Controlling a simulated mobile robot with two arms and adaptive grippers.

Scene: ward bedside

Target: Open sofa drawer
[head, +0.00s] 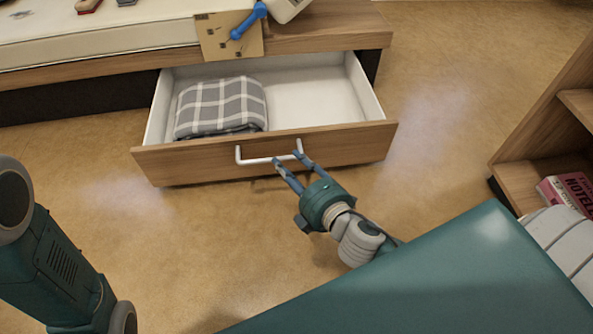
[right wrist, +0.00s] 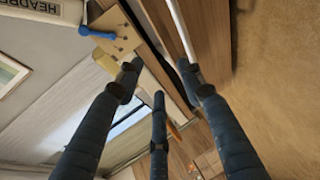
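The sofa drawer (head: 345,147) stands pulled out from under the sofa in the head view, with its white inside showing. A grey plaid folded cloth (head: 221,106) lies in its left part. The white bar handle (head: 256,160) is on the wooden front and also shows in the right wrist view (right wrist: 179,25). My right gripper (head: 290,160) is at the right part of the handle, fingers spread. The wrist view shows the bar close to the right-hand finger, with a gap between the fingers; contact is unclear. My left arm shows at the left edge, but its gripper does not.
The sofa (head: 120,32) has a pale cushion and wooden base. A board with a blue tool-like object (head: 247,22) lies at its edge. A wooden shelf (head: 535,180) with a red book (head: 568,192) stands at the right. The floor (head: 220,240) before the drawer is clear.

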